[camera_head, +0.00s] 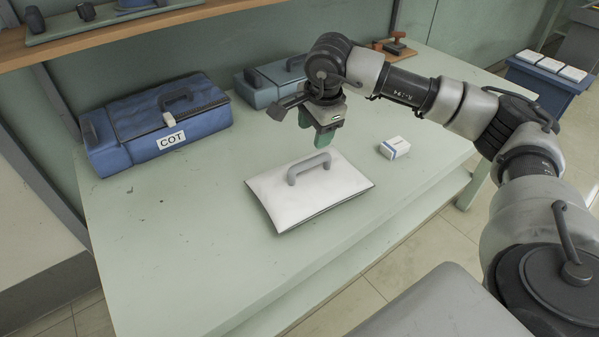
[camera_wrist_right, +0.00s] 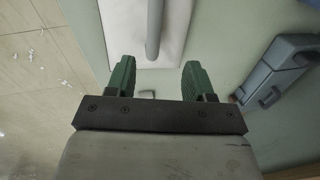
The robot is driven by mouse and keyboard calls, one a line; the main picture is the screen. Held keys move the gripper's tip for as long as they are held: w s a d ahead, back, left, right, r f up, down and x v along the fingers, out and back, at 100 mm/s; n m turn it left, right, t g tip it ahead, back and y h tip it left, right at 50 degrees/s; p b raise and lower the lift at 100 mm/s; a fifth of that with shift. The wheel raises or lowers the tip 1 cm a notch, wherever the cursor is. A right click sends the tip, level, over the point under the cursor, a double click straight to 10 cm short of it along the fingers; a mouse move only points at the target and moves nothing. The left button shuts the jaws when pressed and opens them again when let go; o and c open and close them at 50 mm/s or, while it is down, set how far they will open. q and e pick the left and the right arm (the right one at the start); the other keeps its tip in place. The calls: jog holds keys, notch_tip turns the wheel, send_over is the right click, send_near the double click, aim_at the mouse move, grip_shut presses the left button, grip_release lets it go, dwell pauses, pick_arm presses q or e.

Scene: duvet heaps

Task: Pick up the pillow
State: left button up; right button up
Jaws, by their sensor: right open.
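The pillow (camera_head: 309,202) is a flat white pad with a grey handle (camera_head: 308,166) on top, lying on the pale green table. My right gripper (camera_head: 313,138) hangs above and just behind the handle, its green fingers pointing down. In the right wrist view, the pillow (camera_wrist_right: 173,42) and its handle (camera_wrist_right: 154,30) show at the top, beyond the fingers. My right gripper (camera_wrist_right: 154,80) is open, with nothing between its fingers. The left gripper is not in view.
A blue case labelled COT (camera_head: 170,125) stands at the table's left back. A smaller blue-grey case (camera_head: 266,84) stands behind my right gripper. A small white box (camera_head: 395,148) lies right of the pillow. The table (camera_head: 160,250) is clear in front and left.

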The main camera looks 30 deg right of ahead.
aim_at(310, 160)
jog(key=f, duration=0.5)
jog(key=shift+w, duration=0.25)
jog(key=f, duration=0.5)
jog(key=shift+w+a+f+p, duration=0.15)
jog(key=shift+w+a+p, duration=0.1)
jog(key=shift+w+p, duration=0.05)
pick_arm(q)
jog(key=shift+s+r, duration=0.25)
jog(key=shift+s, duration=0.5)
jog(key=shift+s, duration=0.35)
pick_arm(e)
grip_shut()
